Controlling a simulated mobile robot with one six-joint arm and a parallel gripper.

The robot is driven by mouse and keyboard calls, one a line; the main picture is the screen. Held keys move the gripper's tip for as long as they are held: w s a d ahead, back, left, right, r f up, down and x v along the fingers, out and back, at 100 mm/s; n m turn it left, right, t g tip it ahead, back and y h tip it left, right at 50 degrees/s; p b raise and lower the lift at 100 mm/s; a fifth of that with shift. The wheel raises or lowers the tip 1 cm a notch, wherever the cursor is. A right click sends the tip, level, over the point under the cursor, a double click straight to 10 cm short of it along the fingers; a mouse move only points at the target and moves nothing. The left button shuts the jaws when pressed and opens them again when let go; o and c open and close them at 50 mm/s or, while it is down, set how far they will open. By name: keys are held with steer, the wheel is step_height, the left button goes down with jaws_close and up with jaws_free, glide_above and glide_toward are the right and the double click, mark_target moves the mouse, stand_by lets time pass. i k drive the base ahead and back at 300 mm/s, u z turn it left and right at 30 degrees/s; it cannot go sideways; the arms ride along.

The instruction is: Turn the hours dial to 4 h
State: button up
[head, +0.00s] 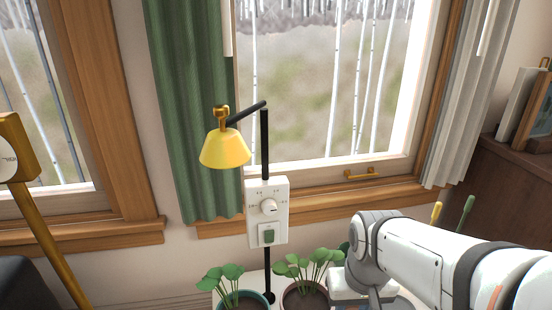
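A white control box (281,187) is mounted on a black lamp pole in front of the window wall. The round white dial (268,206) sits in the upper half of its face, with small marks around it that are too small to read. A short line on the dial seems to point right, but I cannot tell which mark it meets. My arm comes in from the lower right, apart from the box. I cannot make out the fingers of my gripper.
A yellow lamp shade (225,148) hangs above left of the box. Potted plants (234,287) (307,270) stand below it. A green curtain (190,120) hangs behind left. A yellow and green pair of handles (437,211) (466,212) stands behind my arm.

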mark_target(268, 207)
steer(key=u, duration=1.05)
steer(key=k, duration=1.6)
steer(key=z, duration=1)
steer(key=i, duration=0.5)
steer(key=z, duration=0.1)
